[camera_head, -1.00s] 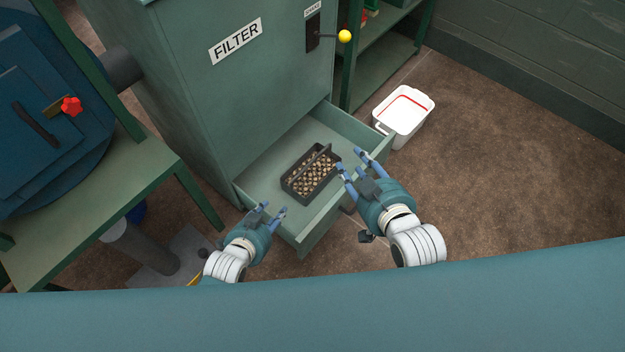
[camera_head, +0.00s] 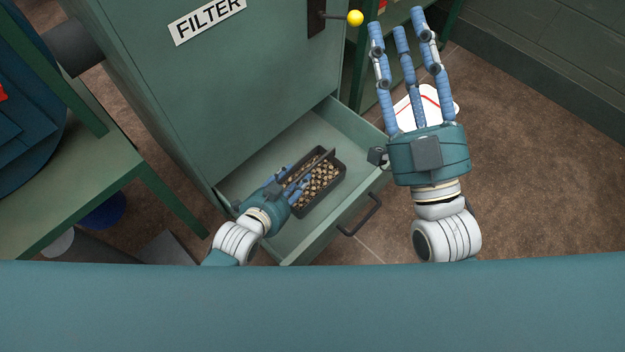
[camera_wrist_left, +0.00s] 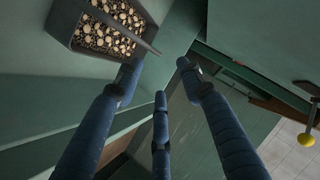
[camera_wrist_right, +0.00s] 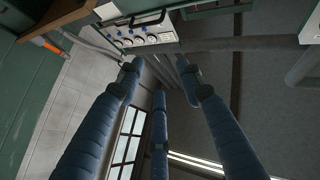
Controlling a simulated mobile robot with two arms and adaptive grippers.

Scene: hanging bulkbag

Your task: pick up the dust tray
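The dust tray (camera_head: 322,185) is a dark open box with a bar along its middle and small pale and brown pieces inside. It lies in the pulled-out drawer (camera_head: 361,128) of the green filter cabinet. My left gripper (camera_head: 284,186) is over the tray's left side, fingers spread; whether they touch it I cannot tell. In the left wrist view the tray (camera_wrist_left: 62,30) is at the upper left, beside one fingertip of the open gripper (camera_wrist_left: 158,72). My right gripper (camera_head: 399,28) is open and empty, raised to the right of the drawer.
The green filter cabinet (camera_head: 225,95) stands behind the drawer, with a yellow-knobbed lever (camera_head: 355,18). The drawer has a dark front handle (camera_head: 361,216). A green table (camera_head: 75,190) stands left. Floor at right is clear.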

